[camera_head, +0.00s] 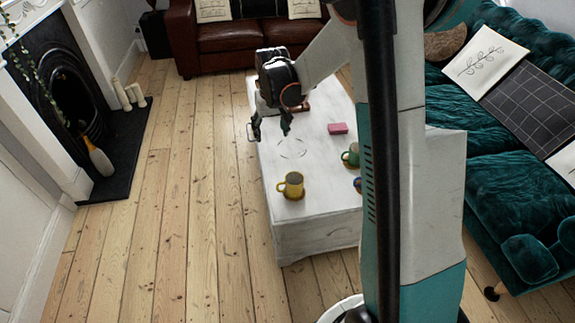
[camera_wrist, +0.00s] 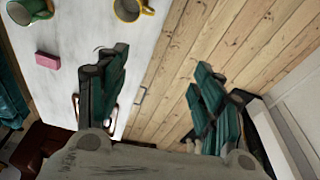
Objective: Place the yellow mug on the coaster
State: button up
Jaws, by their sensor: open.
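In the wrist view the yellow mug (camera_wrist: 128,9) is cut by the top edge. My gripper (camera_head: 270,127) is open and empty near the table's left edge, farther back than the mug and apart from it. In the wrist view its fingers (camera_wrist: 162,62) are spread, with floorboards and table edge between them.
A pink block (camera_head: 338,128) lies farther back on the white table (camera_head: 318,212). A faint ring (camera_head: 292,148) marks the tabletop. My column hides the table's right part. A green sofa (camera_head: 500,185) stands right.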

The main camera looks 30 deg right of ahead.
jog(key=s+a+r+t, duration=0.1)
jog(key=s+a+r, duration=0.2)
jog(key=s+r, duration=0.4)
jog(key=s+a+r+t, duration=0.1)
jog(key=s+a+r, duration=0.2)
jog(key=s+r, duration=0.4)
jog(key=s+a+r+n+t, duration=0.1)
jog(key=s+a+t, duration=0.1)
jog(key=s, duration=1.2)
jog(key=shift+s+a+n+t, duration=0.35)
jog(key=shift+a+n+t, duration=0.05)
jog(key=shift+a, duration=0.15)
